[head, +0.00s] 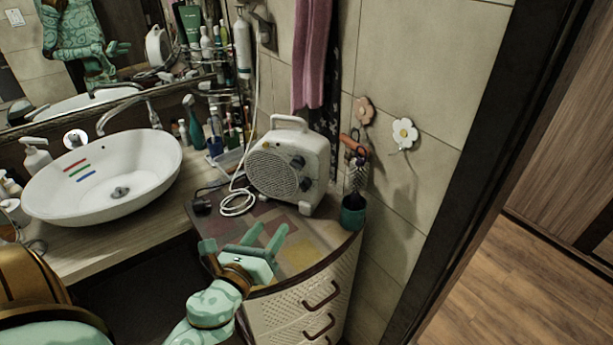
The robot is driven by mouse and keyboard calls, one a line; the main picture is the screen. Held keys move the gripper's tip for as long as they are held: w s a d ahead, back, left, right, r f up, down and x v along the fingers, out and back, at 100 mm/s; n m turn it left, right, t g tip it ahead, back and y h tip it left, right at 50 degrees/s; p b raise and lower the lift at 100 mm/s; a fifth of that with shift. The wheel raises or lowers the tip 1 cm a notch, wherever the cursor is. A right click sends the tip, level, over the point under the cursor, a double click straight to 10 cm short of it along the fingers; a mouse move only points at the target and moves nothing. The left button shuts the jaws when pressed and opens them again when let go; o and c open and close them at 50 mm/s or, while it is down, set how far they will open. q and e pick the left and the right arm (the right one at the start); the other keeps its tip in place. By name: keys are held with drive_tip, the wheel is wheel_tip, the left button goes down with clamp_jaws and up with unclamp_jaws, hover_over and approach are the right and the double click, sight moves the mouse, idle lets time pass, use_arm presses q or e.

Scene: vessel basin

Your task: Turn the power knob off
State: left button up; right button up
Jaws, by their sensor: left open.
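A white fan heater (278,168) with a round front grille and a top handle stands on the patterned top of a drawer cabinet. Two dark knobs sit on its right side panel, an upper knob (298,162) and a lower knob (305,184). I cannot tell which is the power knob or how either is set. My left gripper (266,234) is open and empty over the cabinet's front part, in front of and below the heater, apart from it. My right gripper is not in view.
The cabinet top (318,243) has clear room right of my gripper. A white cable (238,204) lies coiled left of the heater. A teal cup (353,213) with a brush stands to its right. A white basin (105,180) and several bottles are at left.

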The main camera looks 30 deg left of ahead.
use_arm(q)
drive_tip(key=p, duration=0.2)
approach(300, 185)
drive_tip(key=w, duration=0.5)
drive_tip(key=w+a, duration=0.1)
drive_tip(key=w, duration=0.2)
drive_tip(key=shift+r, duration=0.1)
drive_tip(key=shift+w+a, duration=0.1)
drive_tip(key=shift+w, duration=0.4)
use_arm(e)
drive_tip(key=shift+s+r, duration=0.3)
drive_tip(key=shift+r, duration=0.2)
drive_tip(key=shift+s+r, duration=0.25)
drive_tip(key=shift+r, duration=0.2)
use_arm(q)
drive_tip(key=c, duration=1)
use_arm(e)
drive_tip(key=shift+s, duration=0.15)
